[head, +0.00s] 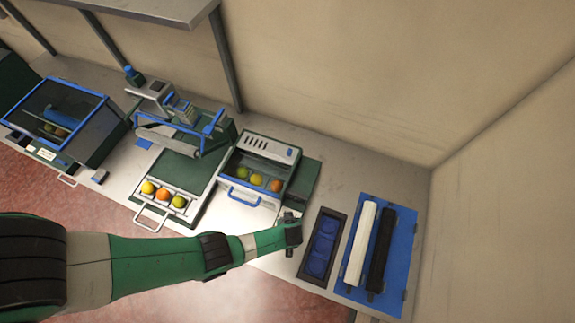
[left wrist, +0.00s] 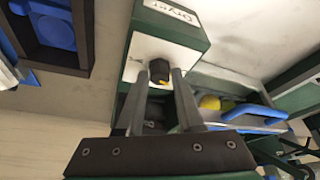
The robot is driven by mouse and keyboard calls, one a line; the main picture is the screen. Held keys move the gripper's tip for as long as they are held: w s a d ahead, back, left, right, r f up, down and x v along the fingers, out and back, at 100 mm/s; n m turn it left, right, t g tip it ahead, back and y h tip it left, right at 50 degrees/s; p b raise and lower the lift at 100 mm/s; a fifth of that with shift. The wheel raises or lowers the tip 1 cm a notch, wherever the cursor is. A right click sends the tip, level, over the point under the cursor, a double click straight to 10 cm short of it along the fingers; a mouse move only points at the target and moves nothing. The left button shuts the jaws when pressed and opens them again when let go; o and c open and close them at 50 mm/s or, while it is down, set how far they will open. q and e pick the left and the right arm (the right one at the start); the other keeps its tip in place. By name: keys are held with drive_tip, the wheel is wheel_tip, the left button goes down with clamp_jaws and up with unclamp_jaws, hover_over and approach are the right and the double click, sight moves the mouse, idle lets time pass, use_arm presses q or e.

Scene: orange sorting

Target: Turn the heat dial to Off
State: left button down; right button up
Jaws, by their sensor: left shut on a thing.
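The heat dial (left wrist: 158,71) is a small dark knob with a yellow mark at its lower edge, on the front of a green box (left wrist: 172,30) labelled "Dryer" in the left wrist view. My left gripper (left wrist: 163,77) is shut on the dial, one finger at each side of it. The fingers partly cover the white panel around it, and I cannot read the dial's setting. In the head view my left gripper (head: 292,222) is at the front right of the dryer (head: 262,147); the dial is hidden there. My right gripper is not in view.
The dryer holds several fruits behind a blue handle (head: 240,196). To its left is a green tray (head: 165,165) with 3 fruits. To the right are a dark tray with blue round recesses (head: 322,245) and a blue board (head: 398,262) with a white and a black bar.

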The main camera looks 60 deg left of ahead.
use_arm(q)
drive_tip(key=n+g, duration=0.1)
drive_tip(key=n, duration=0.2)
drive_tip(key=shift+w+f+n+b, duration=0.1)
drive_tip(key=shift+n+b, duration=0.2)
drive_tip(key=shift+g, duration=0.3)
drive_tip(key=c, duration=0.5)
unclamp_jaws()
drive_tip(key=shift+c, duration=0.2)
drive_tip(key=shift+d+r+y, duration=0.1)
drive_tip(key=shift+r+y, duration=0.1)
drive_tip(key=shift+y, duration=0.1)
